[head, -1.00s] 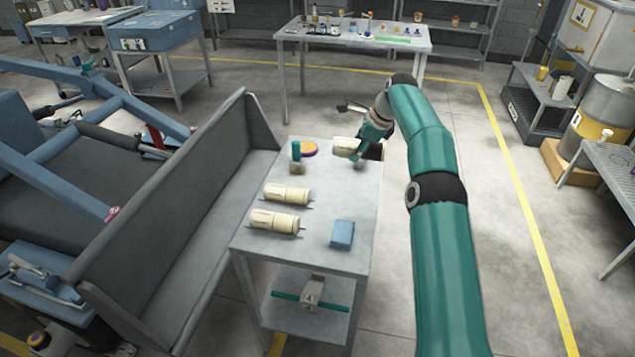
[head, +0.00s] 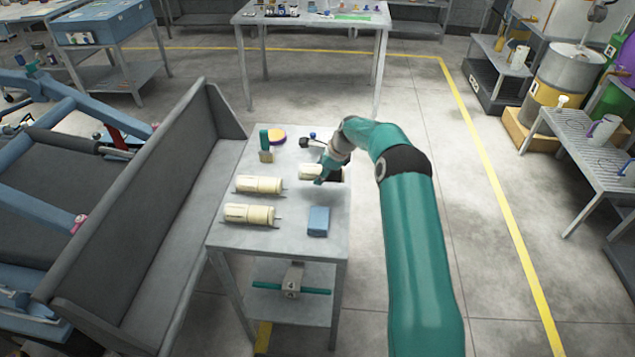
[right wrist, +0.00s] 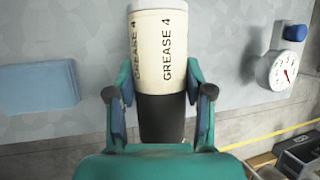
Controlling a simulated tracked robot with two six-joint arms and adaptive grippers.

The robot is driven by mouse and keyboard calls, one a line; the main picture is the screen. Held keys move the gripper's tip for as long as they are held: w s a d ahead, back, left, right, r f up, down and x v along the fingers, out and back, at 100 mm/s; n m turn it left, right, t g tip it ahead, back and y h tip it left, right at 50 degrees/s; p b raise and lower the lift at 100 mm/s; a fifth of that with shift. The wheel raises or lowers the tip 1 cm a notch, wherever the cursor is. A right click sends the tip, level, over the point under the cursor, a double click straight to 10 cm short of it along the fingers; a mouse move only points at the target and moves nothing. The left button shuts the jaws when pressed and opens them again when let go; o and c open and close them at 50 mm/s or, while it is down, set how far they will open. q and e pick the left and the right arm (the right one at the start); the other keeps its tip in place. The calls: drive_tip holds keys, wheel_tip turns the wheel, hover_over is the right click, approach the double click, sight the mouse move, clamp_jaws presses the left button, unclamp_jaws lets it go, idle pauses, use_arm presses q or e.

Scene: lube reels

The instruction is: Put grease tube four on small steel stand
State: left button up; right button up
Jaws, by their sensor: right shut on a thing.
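My right gripper (head: 322,180) is shut on grease tube four, a cream cylinder with a black end (head: 308,172). The tube lies sideways over the far right part of a small steel stand (head: 285,237). I cannot tell whether it touches the top. In the right wrist view, the gripper (right wrist: 158,95) has its fingers on both sides of the tube (right wrist: 160,50), near the black end, and "GREASE 4" is readable. My left gripper is not in view.
Two similar cream tubes (head: 258,185) (head: 248,214) lie on the stand's left side. A blue block (head: 318,221) sits near its front right. A grey bench (head: 150,210) adjoins on the left.

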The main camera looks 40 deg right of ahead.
wheel_tip(320, 180, down, 4)
drive_tip(key=shift+r+p, duration=0.1)
drive_tip(key=shift+p, duration=0.35)
drive_tip(key=shift+f, duration=0.2)
drive_tip(key=shift+f, duration=0.1)
drive_tip(key=o, duration=1.2)
drive_tip(key=b+v, duration=0.2)
drive_tip(key=v, duration=1)
